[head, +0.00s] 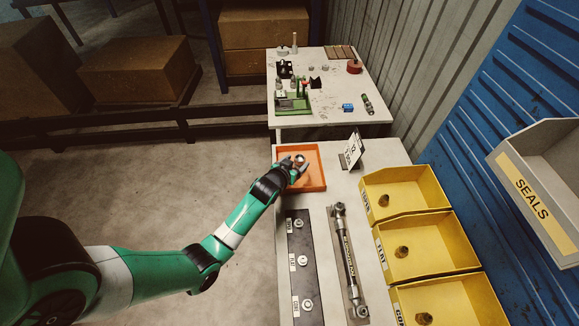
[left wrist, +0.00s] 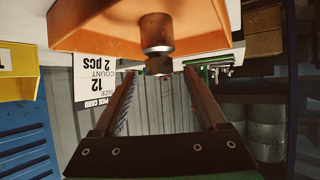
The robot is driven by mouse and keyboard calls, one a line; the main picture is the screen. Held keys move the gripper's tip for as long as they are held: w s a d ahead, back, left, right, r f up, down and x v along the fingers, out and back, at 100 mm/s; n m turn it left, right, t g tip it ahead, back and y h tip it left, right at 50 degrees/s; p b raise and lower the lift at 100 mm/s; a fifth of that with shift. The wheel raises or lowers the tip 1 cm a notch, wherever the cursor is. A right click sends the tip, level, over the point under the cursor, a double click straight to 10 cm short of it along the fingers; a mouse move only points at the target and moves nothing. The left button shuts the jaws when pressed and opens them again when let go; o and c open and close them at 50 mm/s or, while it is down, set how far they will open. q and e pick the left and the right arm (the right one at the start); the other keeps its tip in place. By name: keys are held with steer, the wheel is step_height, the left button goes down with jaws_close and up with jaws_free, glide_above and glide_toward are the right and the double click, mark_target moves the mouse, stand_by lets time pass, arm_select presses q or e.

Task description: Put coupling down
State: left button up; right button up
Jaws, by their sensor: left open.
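A metal coupling (left wrist: 157,32) stands on the floor of the orange tray (left wrist: 80,38) in the left wrist view, which shows the scene upside down. In the head view the coupling (head: 299,158) is a small grey piece inside the orange tray (head: 318,171). My left gripper (head: 296,166) reaches over the tray's left side. In the left wrist view its fingers (left wrist: 160,72) are apart, with the coupling near the fingertips and nothing clamped. Whether a finger touches the coupling I cannot tell. My right gripper is not in view.
A pick card (head: 353,149) reading size 12, count 2 pcs stands right of the tray. Yellow bins (head: 436,246) line the right side. A dark strip with fittings (head: 301,278) and a long tool (head: 347,255) lie in front. A green device (head: 292,104) stands on the far table.

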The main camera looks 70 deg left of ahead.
arm_select(q)
steer(key=p+v, duration=0.2)
steer(key=v, duration=0.8)
steer(key=shift+s+d+p, duration=0.25)
steer(key=shift+s+p, duration=0.05)
steer(key=shift+r, duration=0.15)
steer(key=w+d+r+m+t+h, duration=0.1)
steer(key=w+d+r+t, duration=0.25)
steer(key=r, duration=0.65)
steer(key=w+d+r+m+t, duration=0.1)
steer(key=w+d+r+t, duration=0.15)
steer(key=w+r, duration=0.45)
steer(key=w+d+r+m+t+h, duration=0.1)
steer(key=w+d+r+t, duration=0.2)
steer(key=r, duration=0.9)
steer(key=s+d+r+m+t+h, duration=0.2)
steer(key=d+r, duration=0.3)
steer(key=r, duration=0.5)
steer(key=s+d+r+m+t+h, duration=0.2)
steer(key=d+r, duration=0.4)
steer(key=r, duration=0.4)
steer(key=s+d+r+m+t+h, duration=0.2)
steer(key=s+d+r+t+h, duration=0.2)
steer(key=r, duration=0.7)
steer(key=shift+s+d+t, duration=0.7)
steer(key=shift+s+d, duration=0.35)
steer(key=shift+d, duration=0.15)
